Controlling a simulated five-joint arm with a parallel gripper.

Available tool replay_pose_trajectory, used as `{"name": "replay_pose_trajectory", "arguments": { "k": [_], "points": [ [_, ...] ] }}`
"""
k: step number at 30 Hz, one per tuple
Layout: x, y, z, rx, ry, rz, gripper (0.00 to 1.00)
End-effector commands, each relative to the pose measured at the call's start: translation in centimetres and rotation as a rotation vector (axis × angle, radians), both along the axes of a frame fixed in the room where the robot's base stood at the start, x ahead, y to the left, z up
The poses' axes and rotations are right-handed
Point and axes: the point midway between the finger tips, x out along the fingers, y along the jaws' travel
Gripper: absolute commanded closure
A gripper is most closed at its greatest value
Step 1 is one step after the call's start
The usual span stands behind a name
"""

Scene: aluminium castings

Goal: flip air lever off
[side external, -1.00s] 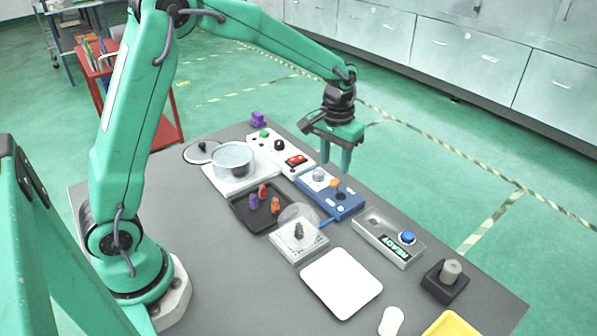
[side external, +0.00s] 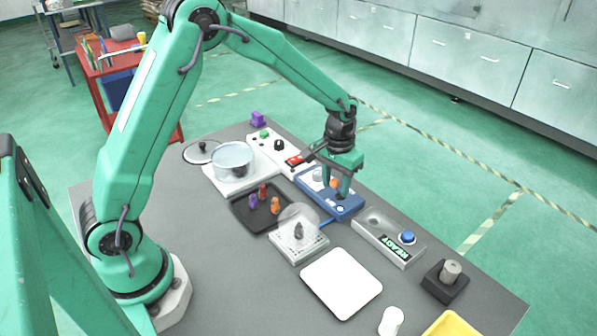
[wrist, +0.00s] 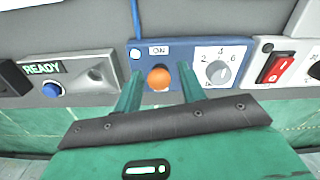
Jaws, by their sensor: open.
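The blue box (side external: 349,209) stands toward the far side of the table and carries a lever with an orange round tip (side external: 335,183). In the wrist view the orange tip (wrist: 159,78) sits below a small white label that seems to read ON, near a pale lit lamp (wrist: 136,54). My gripper (side external: 345,193) is open and low over the blue box. In the wrist view the fingers of my gripper (wrist: 159,72) stand on either side of the orange tip, with gaps visible. The lever's stem is hidden beneath its tip.
A numbered dial (wrist: 219,72) shares the blue box. A white panel with a red rocker switch (wrist: 277,68) is on one side, a grey READY box with a blue button (side external: 407,237) on the other. A dark tray with coloured pegs (side external: 257,212) and a white tray (side external: 341,283) lie nearer.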

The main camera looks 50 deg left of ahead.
Motion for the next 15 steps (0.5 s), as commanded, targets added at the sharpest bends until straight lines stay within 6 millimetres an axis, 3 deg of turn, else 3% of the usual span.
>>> {"name": "replay_pose_trajectory", "arguments": {
  "k": [6, 15],
  "points": [
    [0.01, -0.12, -1.30, 0.000, 0.000, 0.000, 0.60],
    [0.00, -0.11, -1.41, 0.000, 0.000, 0.000, 0.62]
  ]
}}
